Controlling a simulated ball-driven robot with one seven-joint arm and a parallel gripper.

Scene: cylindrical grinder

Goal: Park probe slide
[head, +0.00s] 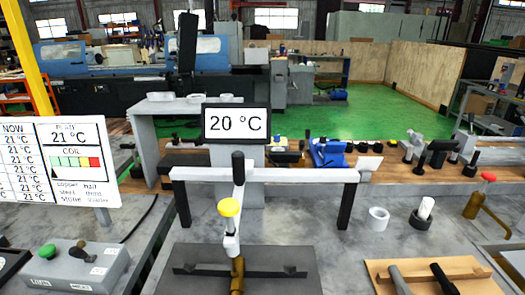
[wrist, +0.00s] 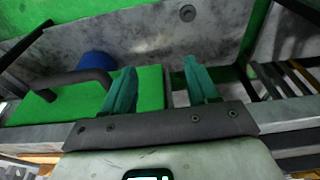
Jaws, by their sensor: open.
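In the head view a white crossbar (head: 300,175) on black posts spans a dark plate (head: 195,285). An upright white piece with a black knob (head: 238,167) crosses the bar left of its middle. Below it are a yellow cap (head: 229,207) and a brass part (head: 237,274). This looks like the probe slide, but no label confirms it. My gripper (wrist: 161,88) shows only in the wrist view. Its two teal fingers are apart with nothing held between them. The probe slide cannot be made out in the wrist view.
A display reading 20 °C (head: 236,123) stands behind the crossbar. A button box (head: 75,267) is at front left; a wooden board (head: 425,270) with dark handles is at front right. The wrist view shows a green block (wrist: 60,103) with a dark handle beside my fingers.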

